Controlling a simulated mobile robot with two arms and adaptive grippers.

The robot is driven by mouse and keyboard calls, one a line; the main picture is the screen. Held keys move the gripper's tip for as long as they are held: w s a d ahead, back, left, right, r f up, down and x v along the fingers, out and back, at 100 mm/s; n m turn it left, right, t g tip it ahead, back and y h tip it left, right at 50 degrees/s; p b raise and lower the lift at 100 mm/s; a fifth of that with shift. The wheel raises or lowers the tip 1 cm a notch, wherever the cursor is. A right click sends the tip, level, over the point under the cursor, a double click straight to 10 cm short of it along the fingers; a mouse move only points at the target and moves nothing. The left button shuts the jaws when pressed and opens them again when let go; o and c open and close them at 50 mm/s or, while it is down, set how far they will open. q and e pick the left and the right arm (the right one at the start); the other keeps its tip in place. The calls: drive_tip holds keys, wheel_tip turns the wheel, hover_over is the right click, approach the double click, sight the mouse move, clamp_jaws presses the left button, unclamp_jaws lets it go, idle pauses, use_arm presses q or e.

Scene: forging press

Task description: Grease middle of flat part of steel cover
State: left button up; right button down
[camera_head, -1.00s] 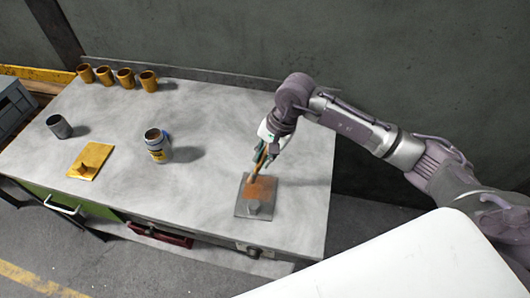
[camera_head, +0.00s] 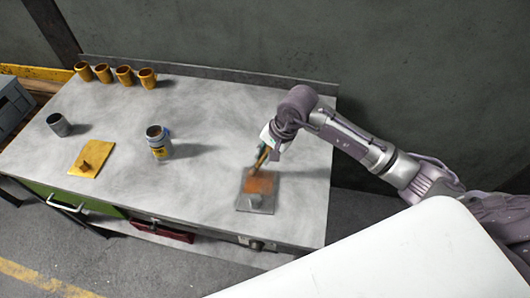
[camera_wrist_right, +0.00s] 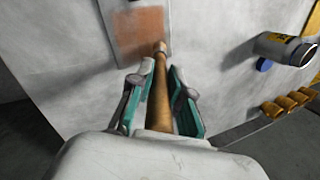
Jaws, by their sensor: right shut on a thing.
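The steel cover (camera_head: 265,206) is a grey square plate lying on the bench near its right front, with a small raised knob toward its near edge. An orange-brown patch (camera_head: 260,183) covers much of its flat part; the patch also shows in the right wrist view (camera_wrist_right: 140,32). My right gripper (camera_head: 267,153) is shut on the wooden handle of a brush (camera_wrist_right: 159,95). The brush points down at the far part of the cover. Its tip is at or just above the patch; I cannot tell if it touches. My left gripper is not in view.
A can with a yellow label (camera_head: 159,151) stands mid-bench. A yellow plate (camera_head: 87,166) with a knob and a grey cup (camera_head: 59,126) are at left. Several orange cups (camera_head: 124,77) line the back left. The bench (camera_head: 215,110) is clear around the cover.

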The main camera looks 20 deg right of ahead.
idle(0.4)
drive_tip(key=shift+f+b, duration=0.5)
drive_tip(key=shift+b, duration=0.1)
idle(0.4)
drive_tip(key=shift+w+d+b, duration=0.2)
drive_tip(key=shift+w+b, duration=0.2)
drive_tip(key=shift+b, duration=0.5)
drive_tip(key=shift+s, duration=0.1)
